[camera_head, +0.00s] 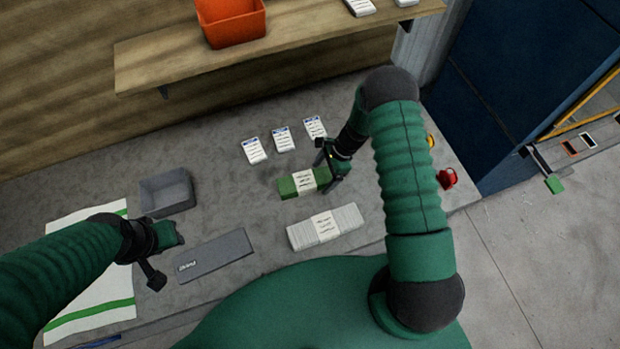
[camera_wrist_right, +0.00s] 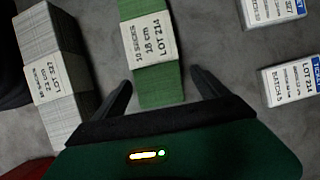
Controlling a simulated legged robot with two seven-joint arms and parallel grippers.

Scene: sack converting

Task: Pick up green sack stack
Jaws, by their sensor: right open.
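The green sack stack (camera_head: 289,187) lies on the grey table, with a white paper band around its middle. My right gripper (camera_head: 325,167) is at its right end. In the right wrist view the stack (camera_wrist_right: 160,88) runs down between the two spread fingers of this gripper (camera_wrist_right: 162,92). The band there reads "10 sacks 18 cm LOT 214". The fingers stand apart from the stack's sides, and the gripper is empty. My left gripper (camera_head: 160,262) is over the table at the left, near a grey flat piece; its finger opening is not clear.
A white sack stack (camera_head: 347,218) lies nearer me, also shown in the right wrist view (camera_wrist_right: 50,48). Several label cards (camera_head: 254,150) lie behind. A grey bin (camera_head: 167,193), a flat grey piece (camera_head: 215,256) and a striped white cloth (camera_head: 95,306) are left. A red object (camera_head: 447,179) is right.

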